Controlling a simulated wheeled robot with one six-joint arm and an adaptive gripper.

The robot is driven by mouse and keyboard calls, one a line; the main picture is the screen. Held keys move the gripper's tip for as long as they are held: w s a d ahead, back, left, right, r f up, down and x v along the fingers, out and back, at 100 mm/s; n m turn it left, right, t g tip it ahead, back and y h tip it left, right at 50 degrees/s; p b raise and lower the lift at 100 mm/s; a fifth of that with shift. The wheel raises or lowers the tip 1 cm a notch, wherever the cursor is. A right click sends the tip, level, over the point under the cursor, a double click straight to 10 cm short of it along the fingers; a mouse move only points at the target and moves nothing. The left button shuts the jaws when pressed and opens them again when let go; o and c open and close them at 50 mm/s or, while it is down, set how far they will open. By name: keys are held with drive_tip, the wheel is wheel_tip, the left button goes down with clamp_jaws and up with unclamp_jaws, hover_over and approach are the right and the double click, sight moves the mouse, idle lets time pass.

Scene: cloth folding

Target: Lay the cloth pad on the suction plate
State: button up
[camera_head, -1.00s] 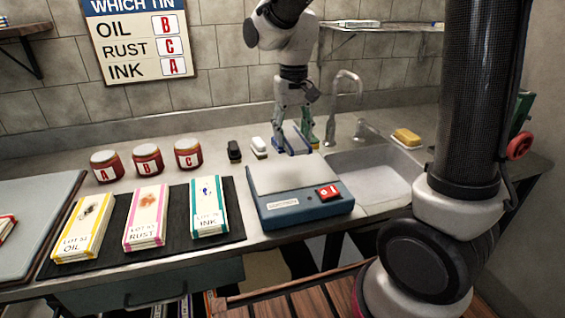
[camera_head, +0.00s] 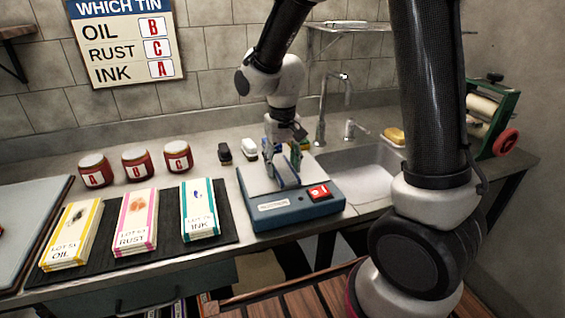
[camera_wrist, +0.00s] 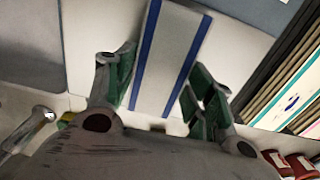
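The suction plate is a blue box with a pale flat top (camera_head: 258,184) and a red switch (camera_head: 319,191) on its front right. The cloth pad (camera_head: 287,175) is a white strip with blue edge stripes, over the pale top; in the wrist view (camera_wrist: 172,50) it runs between my fingers. My gripper (camera_head: 284,167) points down over the plate. I cannot tell whether the pad's underside touches the plate.
Left of the plate, a dark mat (camera_head: 168,221) holds yellow-, pink- and teal-edged lot packs. Behind stand red jars (camera_head: 138,164), a black block (camera_head: 224,152) and a white block (camera_head: 248,149). The sink (camera_head: 355,177) and tap (camera_head: 321,120) are right. A green roller device (camera_head: 490,115) stands far right.

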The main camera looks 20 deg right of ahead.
sight(282, 167)
drive_tip(key=o, duration=0.4)
wheel_tip(282, 167, up, 11)
drive_tip(key=s+d+r+t, duration=0.1)
drive_tip(key=s+d+r, duration=0.1)
drive_tip(key=s+d, duration=0.3)
drive_tip(key=s+d+r+t, duration=0.2)
drive_tip(key=s+d, duration=0.3)
drive_tip(key=s, duration=0.3)
drive_tip(key=s+d+r+t, duration=0.1)
drive_tip(key=s+d+r, duration=0.1)
drive_tip(key=s+d, duration=0.3)
drive_tip(key=shift+s+r, duration=0.35)
drive_tip(key=shift+s, duration=0.4)
